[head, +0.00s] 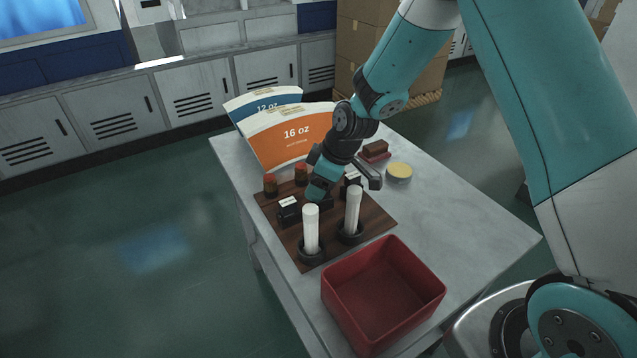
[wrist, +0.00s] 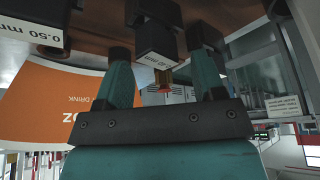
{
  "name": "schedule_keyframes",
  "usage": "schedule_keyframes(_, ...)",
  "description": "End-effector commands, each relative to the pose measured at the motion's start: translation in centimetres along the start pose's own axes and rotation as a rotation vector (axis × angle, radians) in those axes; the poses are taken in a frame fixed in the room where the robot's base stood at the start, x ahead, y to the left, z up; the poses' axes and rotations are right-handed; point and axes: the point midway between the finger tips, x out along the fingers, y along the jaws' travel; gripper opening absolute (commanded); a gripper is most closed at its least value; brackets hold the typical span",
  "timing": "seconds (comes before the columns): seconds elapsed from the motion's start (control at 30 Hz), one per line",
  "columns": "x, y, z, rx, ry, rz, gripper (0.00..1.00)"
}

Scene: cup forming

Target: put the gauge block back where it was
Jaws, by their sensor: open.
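My gripper (head: 322,196) is open, low over the brown board, with its teal fingers spread. In the wrist view, a black block with a white label (wrist: 157,47) lies between the black fingertips (wrist: 163,45), with gaps on both sides. Another black block, labelled 0.50 mm (wrist: 34,33), is at the left of the wrist view. In the head view, a labelled black block (head: 288,212) stands on the board left of my gripper, and another (head: 352,180) is partly hidden to the right. I cannot tell which is the gauge block.
On the brown board (head: 375,220), two white cylinders (head: 311,229) (head: 353,208) stand upright in black holders near my gripper. A red bin (head: 430,290), a yellow-topped tin (head: 399,171) and 16 oz sheet (head: 290,134) surround the board.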

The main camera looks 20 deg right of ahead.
Motion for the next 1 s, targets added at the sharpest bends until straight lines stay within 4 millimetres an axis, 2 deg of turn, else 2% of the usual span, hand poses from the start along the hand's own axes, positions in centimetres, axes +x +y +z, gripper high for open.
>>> schedule_keyframes(0.4, -9.2, 0.1, 0.0, 0.001, 0.003, 0.004, 0.63)
schedule_keyframes(0.67, -12.0, -0.4, -0.1, 0.005, 0.001, -0.002, 0.63)
schedule_keyframes(0.77, -13.7, -2.6, -0.8, 0.034, 0.001, -0.02, 0.63)
schedule_keyframes(0.87, -16.2, -6.8, -1.6, 0.093, -0.004, -0.052, 0.63)
schedule_keyframes(1.0, -19.9, -14.3, -1.2, 0.203, -0.032, -0.11, 0.63)
